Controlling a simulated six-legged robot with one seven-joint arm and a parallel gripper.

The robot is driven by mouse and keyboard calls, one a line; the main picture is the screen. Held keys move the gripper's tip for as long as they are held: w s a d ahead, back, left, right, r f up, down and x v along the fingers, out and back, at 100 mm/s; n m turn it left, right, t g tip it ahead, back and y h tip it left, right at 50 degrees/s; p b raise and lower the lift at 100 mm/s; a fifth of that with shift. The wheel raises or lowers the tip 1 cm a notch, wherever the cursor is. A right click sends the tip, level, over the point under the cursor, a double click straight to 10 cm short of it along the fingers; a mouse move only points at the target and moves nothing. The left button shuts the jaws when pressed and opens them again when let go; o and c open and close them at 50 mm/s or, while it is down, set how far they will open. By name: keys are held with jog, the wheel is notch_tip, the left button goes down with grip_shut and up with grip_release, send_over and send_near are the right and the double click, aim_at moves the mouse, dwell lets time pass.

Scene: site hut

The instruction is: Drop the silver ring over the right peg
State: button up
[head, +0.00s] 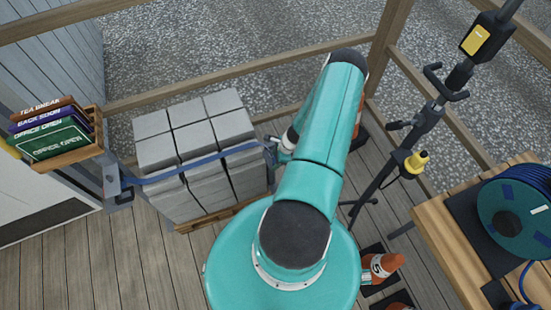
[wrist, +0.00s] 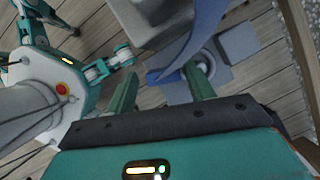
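My gripper (wrist: 158,76) shows in the wrist view with its two green fingers spread well apart, and I see nothing clearly clamped between them. A small grey round part (wrist: 205,64) lies beyond the right fingertip; I cannot tell whether it is the silver ring or part of a stand. I cannot make out the right peg in either view. In the head view my arm hides much of the area around the gripper, beside the right end of a blue strap (head: 205,161). The strap also shows beyond the fingers in the wrist view (wrist: 200,35).
The strap runs from a grey bracket (head: 114,186) across stacked grey blocks (head: 201,134). A sign box (head: 78,153) stands at left. A dark tripod stand (head: 430,116), an orange cone (head: 382,265) and a wooden bench (head: 447,247) with a cable reel are at right. Deck is clear at lower left.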

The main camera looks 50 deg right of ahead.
jog(key=shift+w+d+r, duration=0.1)
jog(key=shift+w+d, duration=0.1)
jog(key=shift+d, duration=0.1)
jog(key=shift+d+r, duration=0.15)
jog(key=shift+r, duration=0.1)
jog(key=v, duration=1.3)
jog(key=shift+s+a, duration=0.2)
jog(key=shift+a, duration=0.15)
